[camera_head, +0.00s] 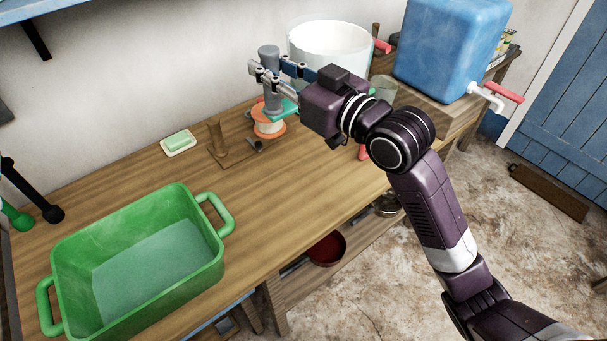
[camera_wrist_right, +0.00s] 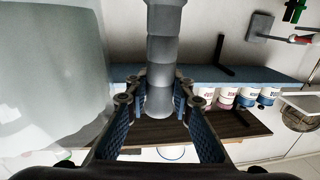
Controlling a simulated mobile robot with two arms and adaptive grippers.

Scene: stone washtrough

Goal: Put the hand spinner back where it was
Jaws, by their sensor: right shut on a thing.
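My right gripper (camera_head: 272,78) is shut on a grey, stepped cylinder (camera_head: 269,56), which looks like the hand spinner. It stands roughly upright between the fingers, above the back of the wooden table. In the right wrist view the same grey cylinder (camera_wrist_right: 162,50) runs down from the top edge to between the two blue-padded fingers. The fingers hide part of it. In the head view its lower end overlaps an orange-rimmed spool (camera_head: 268,127); I cannot tell if they touch. My left gripper is not in view.
A wooden board with a peg (camera_head: 216,138) lies left of the spool, and a soap dish (camera_head: 178,144) farther left. A green tub (camera_head: 205,265) stands at front left. A white bucket (camera_head: 330,38) and blue tank (camera_head: 450,45) are close behind and right. The table middle is clear.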

